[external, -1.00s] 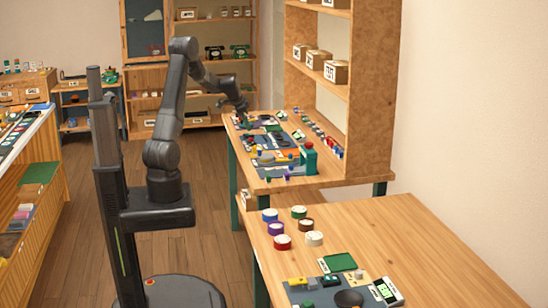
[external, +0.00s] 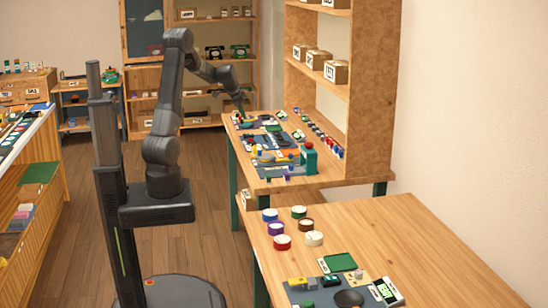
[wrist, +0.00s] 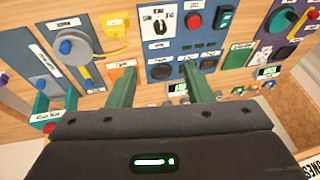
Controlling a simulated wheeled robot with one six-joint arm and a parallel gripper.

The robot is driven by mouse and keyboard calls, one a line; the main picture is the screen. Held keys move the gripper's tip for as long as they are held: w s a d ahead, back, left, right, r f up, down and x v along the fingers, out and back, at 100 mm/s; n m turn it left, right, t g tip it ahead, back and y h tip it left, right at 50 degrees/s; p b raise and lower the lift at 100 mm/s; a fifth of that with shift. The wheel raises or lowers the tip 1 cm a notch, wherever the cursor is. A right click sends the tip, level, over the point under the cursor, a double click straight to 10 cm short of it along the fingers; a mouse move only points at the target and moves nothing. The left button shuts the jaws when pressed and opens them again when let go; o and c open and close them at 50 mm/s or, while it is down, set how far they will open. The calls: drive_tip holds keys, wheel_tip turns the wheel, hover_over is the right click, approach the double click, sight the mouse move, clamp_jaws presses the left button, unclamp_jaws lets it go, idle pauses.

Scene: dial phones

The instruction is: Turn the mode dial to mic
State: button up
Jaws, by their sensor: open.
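My gripper (wrist: 160,88) is open, its two green fingers apart over a blue panel (wrist: 180,52) in the wrist view. Nothing is held between them. The panel carries a black round dial (wrist: 162,71) between the fingertips, a black switch on a white plate (wrist: 160,24), a red button (wrist: 194,20) and a green-and-black switch (wrist: 223,18). The labels are too small to read, so I cannot tell which control is the mode dial. In the external view my gripper (external: 242,110) is low over the far end of the workbench (external: 272,183); contact cannot be told.
Left of the blue panel are an orange plate (wrist: 122,76), a yellow dial (wrist: 115,24) and blue knobs (wrist: 66,47). A tall shelf (external: 368,110) stands along the bench's right side.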

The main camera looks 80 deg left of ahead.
sight(254, 143)
drive_tip(key=w+a+f+n+g+h, duration=0.2)
drive_tip(key=w+a+f+g, duration=0.2)
drive_tip(key=w, duration=0.3)
drive_tip(key=f+p, duration=0.1)
drive_tip(key=f, duration=0.3)
drive_tip(key=f+p, duration=0.1)
drive_tip(key=f, duration=0.8)
drive_tip(key=shift+s+f+p, duration=0.25)
drive_tip(key=shift+p, duration=0.15)
drive_tip(key=c, duration=1)
